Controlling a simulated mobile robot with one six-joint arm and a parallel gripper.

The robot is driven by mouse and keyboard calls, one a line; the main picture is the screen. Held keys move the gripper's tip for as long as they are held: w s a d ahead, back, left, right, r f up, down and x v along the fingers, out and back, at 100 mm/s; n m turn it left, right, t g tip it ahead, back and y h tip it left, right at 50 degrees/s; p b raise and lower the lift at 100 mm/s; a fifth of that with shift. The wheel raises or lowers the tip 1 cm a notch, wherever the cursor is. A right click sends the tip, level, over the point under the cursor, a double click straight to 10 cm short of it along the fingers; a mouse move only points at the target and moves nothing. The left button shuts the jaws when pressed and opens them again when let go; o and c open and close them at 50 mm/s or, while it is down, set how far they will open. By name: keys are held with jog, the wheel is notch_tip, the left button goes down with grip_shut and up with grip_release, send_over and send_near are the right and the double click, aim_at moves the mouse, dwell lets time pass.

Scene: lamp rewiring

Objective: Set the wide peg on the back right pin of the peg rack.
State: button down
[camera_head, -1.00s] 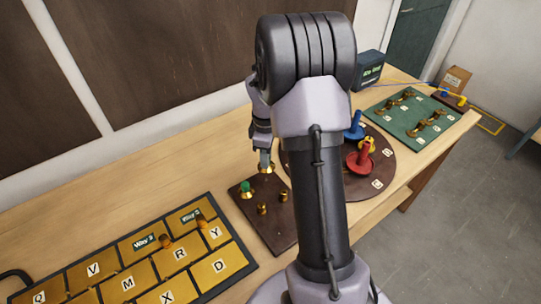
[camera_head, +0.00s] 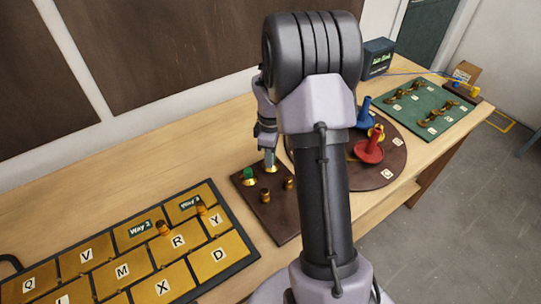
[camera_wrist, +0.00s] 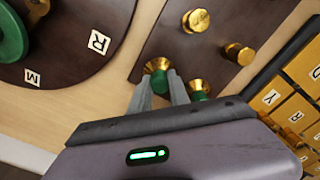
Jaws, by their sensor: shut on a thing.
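The wide peg (camera_wrist: 158,66) has a green top and a flared brass base. My gripper (camera_wrist: 160,83) is shut on its green part. In the head view, the peg's brass base (camera_head: 271,169) shows below my gripper (camera_head: 270,158), at the back right pin position of the dark brown peg rack (camera_head: 280,220). The pin itself is hidden under the peg, and I cannot tell whether the base touches the board. Another green-topped peg (camera_head: 249,175) stands at the back left; it also shows in the wrist view (camera_wrist: 198,90).
Two brass pins, front left (camera_head: 265,194) and front right (camera_head: 288,183), are bare. A round brown board (camera_head: 390,160) with red and blue pieces lies to the right, partly behind my arm. A lettered brass panel (camera_head: 140,262) lies to the left.

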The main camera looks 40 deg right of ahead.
jog(key=shift+f, duration=0.5)
jog(key=c, duration=1.2)
grip_release()
jog(key=shift+o, duration=0.2)
notch_tip(320, 180, up, 18)
jog(key=p, duration=0.5)
jog(key=shift+f+p, duration=0.25)
jog(key=shift+p, duration=0.15)
